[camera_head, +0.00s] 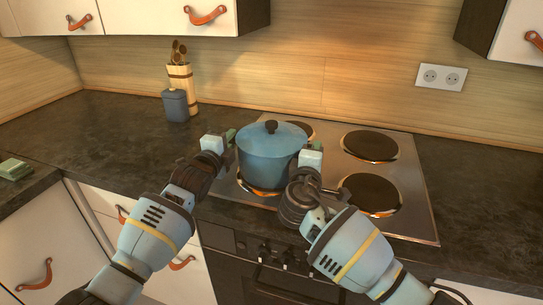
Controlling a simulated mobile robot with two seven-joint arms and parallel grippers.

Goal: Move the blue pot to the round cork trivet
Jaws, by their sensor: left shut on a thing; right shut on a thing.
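The blue pot (268,157), with a lid and a dark knob, is upright over the front-left burner of the hob. The orange-edged burner shows just beneath it; I cannot tell whether the pot touches it. My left gripper (225,143) is shut at the pot's left side, on what appears to be its left handle. My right gripper (309,160) is shut at the pot's right side, on what appears to be its right handle. Both handles are mostly hidden by the grippers. I cannot make out a round cork trivet in this view.
The steel hob (413,203) has several burners, the two on the right bare. A utensil holder (183,84) and a grey-blue canister (175,105) stand at the back left. A green item (14,168) lies far left. The dark counter (110,135) left of the hob is clear.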

